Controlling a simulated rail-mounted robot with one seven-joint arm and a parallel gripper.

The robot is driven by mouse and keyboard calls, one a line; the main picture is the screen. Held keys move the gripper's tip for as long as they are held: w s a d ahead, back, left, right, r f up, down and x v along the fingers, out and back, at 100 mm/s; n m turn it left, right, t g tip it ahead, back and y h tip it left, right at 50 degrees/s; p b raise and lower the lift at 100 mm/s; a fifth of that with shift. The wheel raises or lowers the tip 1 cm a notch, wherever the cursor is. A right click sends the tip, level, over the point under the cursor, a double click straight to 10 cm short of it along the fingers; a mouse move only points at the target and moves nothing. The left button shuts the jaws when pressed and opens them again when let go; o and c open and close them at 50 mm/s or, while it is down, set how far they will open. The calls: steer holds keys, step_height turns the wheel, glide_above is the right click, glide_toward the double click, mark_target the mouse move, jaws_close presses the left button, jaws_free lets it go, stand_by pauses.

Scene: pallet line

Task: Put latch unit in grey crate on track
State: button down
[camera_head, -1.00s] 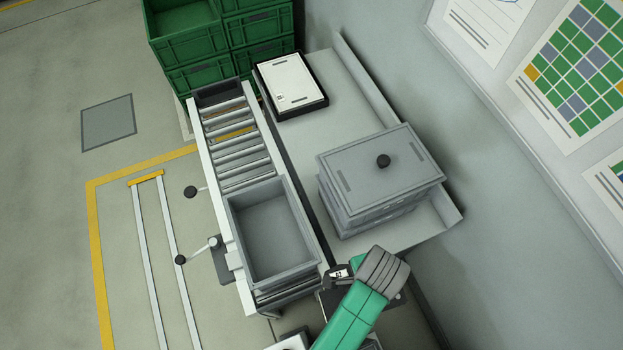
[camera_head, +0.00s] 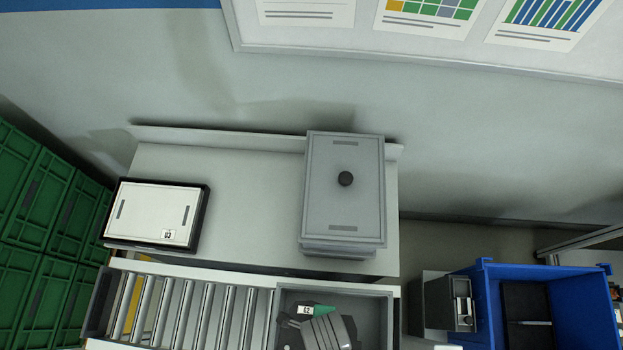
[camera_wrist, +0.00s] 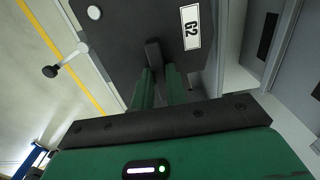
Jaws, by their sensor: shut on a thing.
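The grey crate (camera_head: 383,300) sits open on the roller track at the bottom of the head view, partly hidden by my wrist. My gripper (camera_wrist: 160,75) has its green fingers shut on the dark knob of a dark, flat-faced unit (camera_wrist: 130,42) labelled G2, which I take to be the latch unit. The G2 label also shows over the crate opening in the head view. The unit looks held over the crate; its height and whether it touches the crate cannot be told. The fingertips are hidden in the head view.
A grey lidded box (camera_head: 345,215) with a black knob and a white-topped black tray (camera_head: 155,215) stand on the bench behind the track. A blue bin (camera_head: 480,310) and a small grey box (camera_head: 440,302) are at right. Green crates (camera_head: 35,200) are stacked at left.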

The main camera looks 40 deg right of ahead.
steer(key=shift+s+d, duration=0.2)
steer(key=shift+d, duration=0.1)
step_height(320, 180, down, 10)
steer(key=shift+b, duration=0.35)
steer(key=shift+w+a+f, duration=0.1)
steer(key=shift+f, duration=0.5)
steer(key=c, duration=1.4)
jaws_free()
steer(key=shift+r, duration=0.1)
step_height(320, 180, up, 13)
steer(key=shift+p, duration=0.55)
